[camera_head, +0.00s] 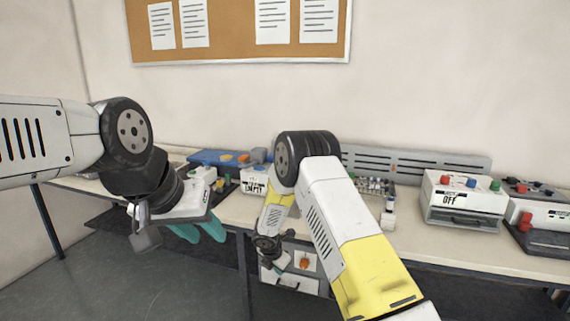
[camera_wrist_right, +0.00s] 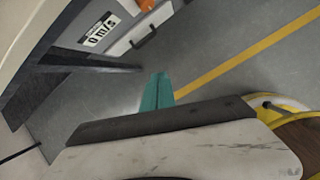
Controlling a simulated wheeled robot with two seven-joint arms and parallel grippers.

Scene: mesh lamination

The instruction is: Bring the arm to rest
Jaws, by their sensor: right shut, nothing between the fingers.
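My left gripper (camera_head: 205,236) hangs in front of the bench at the left of the head view. Its two teal fingers stand apart with nothing seen between them. My right arm comes in from the bottom right, bends at a raised elbow and points down in front of the bench. In the right wrist view my right gripper (camera_wrist_right: 158,76) shows teal fingers together and empty, over grey floor. In the head view its fingers are too small and hidden to make out.
The bench (camera_head: 437,243) runs along the wall. On it are a blue tray (camera_head: 205,157), a box marked "EMPTY" (camera_head: 254,185) and a white machine marked "OFF" (camera_head: 462,203). A drawer unit (camera_head: 292,281) stands below, behind my right forearm. The floor (camera_head: 150,290) at front left is clear.

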